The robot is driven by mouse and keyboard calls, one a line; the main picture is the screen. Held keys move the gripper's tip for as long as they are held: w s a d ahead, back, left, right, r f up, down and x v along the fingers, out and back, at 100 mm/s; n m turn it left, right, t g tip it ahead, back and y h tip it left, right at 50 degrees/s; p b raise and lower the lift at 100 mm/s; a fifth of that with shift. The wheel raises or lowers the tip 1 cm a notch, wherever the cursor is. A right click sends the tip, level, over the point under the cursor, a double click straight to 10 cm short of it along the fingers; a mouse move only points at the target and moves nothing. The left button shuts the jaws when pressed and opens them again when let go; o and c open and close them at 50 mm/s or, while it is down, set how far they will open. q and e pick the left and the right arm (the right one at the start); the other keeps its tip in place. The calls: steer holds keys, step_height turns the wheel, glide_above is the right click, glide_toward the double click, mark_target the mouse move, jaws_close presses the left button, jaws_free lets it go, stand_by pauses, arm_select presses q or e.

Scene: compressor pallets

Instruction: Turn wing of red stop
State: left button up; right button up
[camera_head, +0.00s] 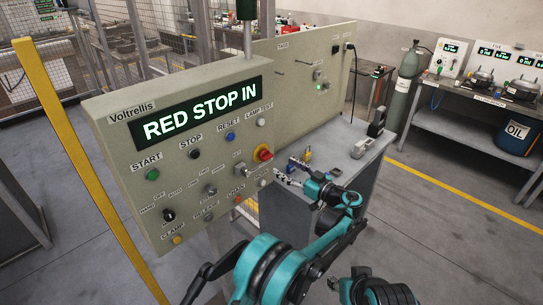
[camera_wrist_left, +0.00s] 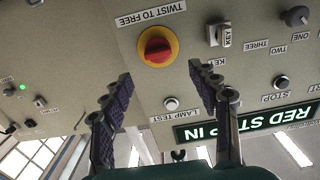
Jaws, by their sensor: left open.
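The red stop (camera_head: 263,153) is a red knob on a yellow ring at the right part of the Voltrellis panel's button area. It also shows in the left wrist view (camera_wrist_left: 157,47), beside a label reading TWIST TO FREE. My left gripper (camera_head: 284,172) is to the right of the red stop in the head view. In the left wrist view its two fingers (camera_wrist_left: 160,85) are spread apart, with nothing between them, and their tips point toward the red stop without visibly touching it.
The panel display (camera_head: 200,107) reads RED STOP IN. Close around the stop are a lamp test button (camera_wrist_left: 171,104) and a key switch (camera_wrist_left: 221,35). A grey bench (camera_head: 350,140) with small items stands behind my left gripper. A yellow post (camera_head: 85,160) stands left.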

mark_target(270, 157)
arm_select(q)
steer(key=b+x, duration=0.1)
steer(key=x, duration=0.6)
steer(key=shift+w+a+b, duration=0.15)
steer(key=shift+w+b, duration=0.15)
steer(key=shift+b, duration=0.05)
